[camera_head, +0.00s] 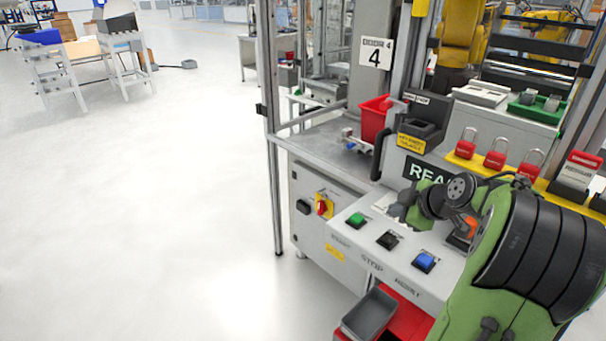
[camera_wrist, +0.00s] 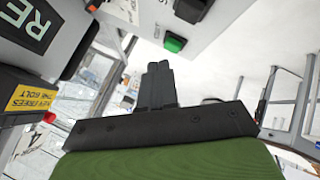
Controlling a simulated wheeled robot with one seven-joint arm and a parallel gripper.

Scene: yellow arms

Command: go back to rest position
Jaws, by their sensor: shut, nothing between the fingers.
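My gripper (camera_wrist: 158,84) is shut and empty in the wrist view, its dark fingers together in front of the green wrist. In the head view my gripper (camera_head: 397,211) is partly hidden by my own green and black arm at the lower right. It is over the control panel (camera_head: 342,234), close to the green button (camera_head: 356,220). I cannot tell whether it touches the panel. The green button also shows in the wrist view (camera_wrist: 174,43), beyond the fingertips.
Black (camera_head: 387,240) and blue (camera_head: 423,261) buttons sit on the panel. Red padlocks (camera_head: 495,155) hang on a yellow rail behind my arm. A grey bin (camera_head: 369,315) is below the panel. A metal post (camera_head: 273,150) stands left. The floor (camera_head: 150,200) is clear at left.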

